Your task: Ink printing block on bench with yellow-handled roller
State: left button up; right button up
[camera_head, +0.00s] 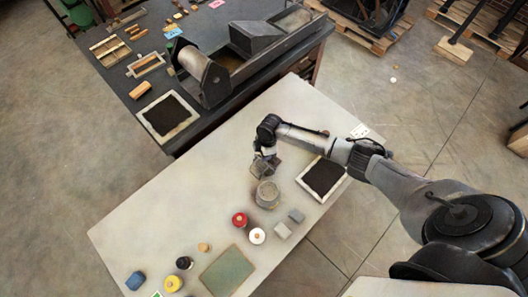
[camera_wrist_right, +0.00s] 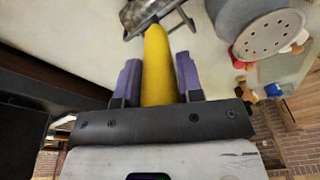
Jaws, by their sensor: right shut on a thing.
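My right gripper (camera_wrist_right: 158,85) is shut on the yellow handle (camera_wrist_right: 157,70) of the roller, between its two purple finger pads. The roller's metal frame (camera_wrist_right: 150,14) shows at the top of the right wrist view, partly cut off by the edge. In the head view the right gripper (camera_head: 264,155) is over the pale bench, with the dark roller (camera_head: 267,167) below it; the yellow handle is hidden there. A black square block with a pale border (camera_head: 324,178) lies on the bench, right of the gripper and apart from the roller. My left gripper is not in view.
A grey can (camera_head: 267,194) stands close below the roller. Red (camera_head: 239,219) and white (camera_head: 257,236) round containers, grey blocks (camera_head: 282,231) and a greenish plate (camera_head: 229,271) lie nearer. The dark press table (camera_head: 215,32) holds another black panel (camera_head: 168,116). The bench's left-middle is clear.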

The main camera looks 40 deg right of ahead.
jog(key=shift+d+b, duration=0.7)
jog(key=shift+d, duration=2.6)
jog(key=shift+a+p, duration=1.5)
jog(key=shift+a, duration=2.15)
